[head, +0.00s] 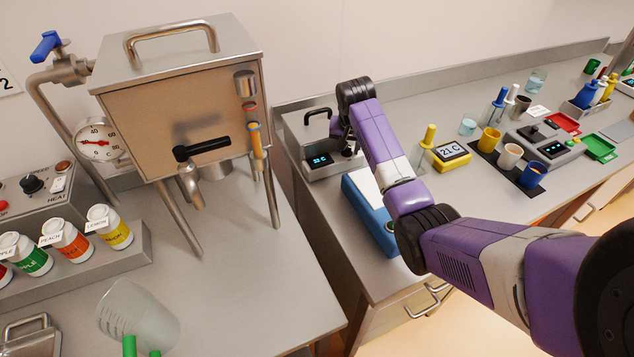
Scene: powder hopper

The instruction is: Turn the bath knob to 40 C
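The bath is a steel box (325,172) with a black lid handle, standing at the back left of the right-hand counter. Its front has a small lit display (319,160), whose digits are too small to read. The bath knob sits at the right of that display and is mostly hidden by my gripper. My gripper (347,146) points down at the bath's front right corner, right at the knob. Its fingers are small and dark and partly behind my purple arm, so I cannot tell whether they touch or grip the knob.
A blue box (368,213) stands just in front of the bath, below my arm. A yellow display (452,155) reads 21 C, with a yellow-handled tool beside it. Left stands a steel hopper (180,110) on legs. Cups (510,156) stand on a dark mat to the right.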

